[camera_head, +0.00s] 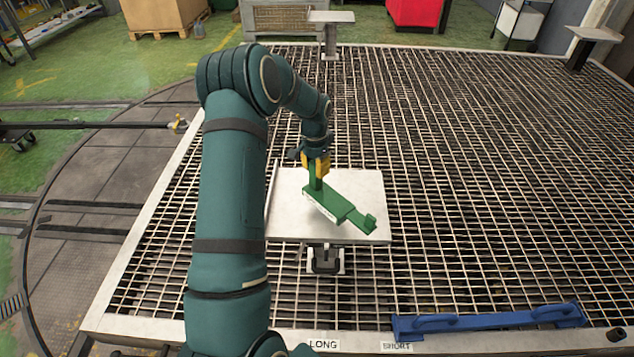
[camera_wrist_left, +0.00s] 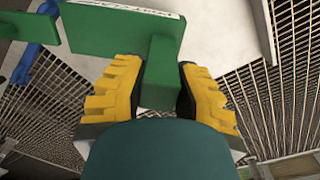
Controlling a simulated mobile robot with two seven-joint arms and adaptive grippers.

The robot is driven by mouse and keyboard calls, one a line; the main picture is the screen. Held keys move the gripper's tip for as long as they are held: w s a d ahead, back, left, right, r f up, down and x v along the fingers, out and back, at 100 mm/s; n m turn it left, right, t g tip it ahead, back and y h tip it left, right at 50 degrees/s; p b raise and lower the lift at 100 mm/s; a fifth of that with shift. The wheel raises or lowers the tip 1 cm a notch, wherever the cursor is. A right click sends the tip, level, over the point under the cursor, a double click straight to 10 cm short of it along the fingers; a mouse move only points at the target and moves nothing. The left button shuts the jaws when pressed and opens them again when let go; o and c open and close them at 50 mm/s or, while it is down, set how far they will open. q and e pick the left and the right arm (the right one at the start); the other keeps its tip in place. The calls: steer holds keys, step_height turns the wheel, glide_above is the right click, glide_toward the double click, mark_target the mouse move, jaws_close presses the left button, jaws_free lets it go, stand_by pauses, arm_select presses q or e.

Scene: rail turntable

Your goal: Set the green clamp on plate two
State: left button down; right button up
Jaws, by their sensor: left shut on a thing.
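The green clamp (camera_head: 342,207) is in my left gripper (camera_head: 316,162), over a square grey plate (camera_head: 360,192) on a pedestal. The yellow fingers are shut on the clamp's upright part, and its long bar points to the lower right. I cannot tell whether the clamp touches the plate. In the left wrist view the green clamp (camera_wrist_left: 110,30) sits between the yellow fingers of the left gripper (camera_wrist_left: 160,85), with a partly cut-off white label along its edge. No number shows on the plate. My right gripper is not in view.
A blue clamp (camera_head: 490,319) lies at the grating's front edge, near labels reading LONG (camera_head: 324,344) and SHORT (camera_head: 396,346). Other pedestal plates stand at the back (camera_head: 331,17) and back right (camera_head: 594,34). The grating (camera_head: 480,180) right of the near plate is clear.

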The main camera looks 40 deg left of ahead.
mark_target(316, 178)
arm_select(q)
steer(key=shift+f+b, duration=0.35)
steer(key=shift+f, duration=1.9)
steer(key=c, duration=0.8)
jaws_free()
step_height(316, 178, up, 12)
steer(key=shift+a+r+p, duration=0.1)
steer(key=shift+a+p, duration=0.05)
steer(key=shift+p, duration=1)
